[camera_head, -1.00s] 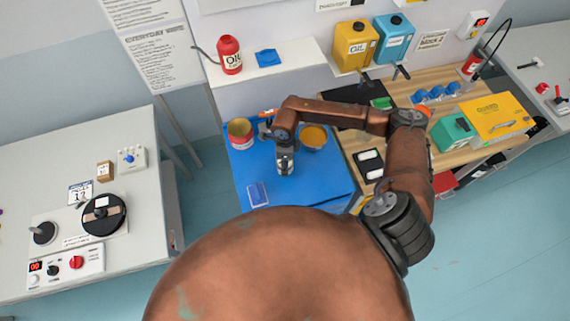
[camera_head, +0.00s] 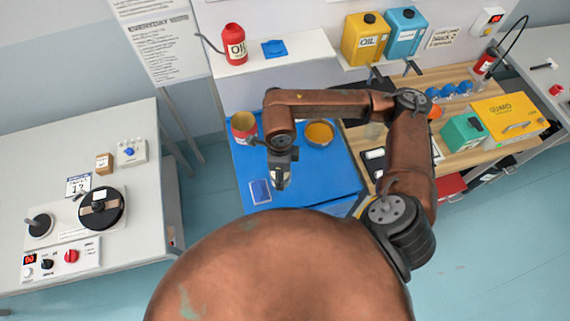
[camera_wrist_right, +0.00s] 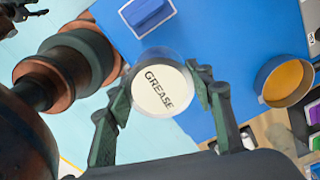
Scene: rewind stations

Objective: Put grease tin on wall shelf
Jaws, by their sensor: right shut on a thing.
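The grease tin (camera_wrist_right: 160,84) shows in the right wrist view as a round white lid marked GREASE. My right gripper (camera_wrist_right: 158,92) is shut on it, one finger on each side. In the head view my right gripper (camera_head: 279,184) hangs over the blue table (camera_head: 305,185), and the tin cannot be made out clearly there. The white wall shelf (camera_head: 305,46) is at the top, beyond the table. A red oil can (camera_head: 234,46) and a blue square (camera_head: 274,48) are on it, with bare space to the right.
An open tin (camera_head: 243,126), an orange-filled bowl (camera_head: 319,134) and a small blue-and-white item (camera_head: 260,190) are on the blue table. Yellow (camera_head: 364,40) and blue (camera_head: 402,36) canisters stand right of the shelf. A wooden bench (camera_head: 455,100) is at the right.

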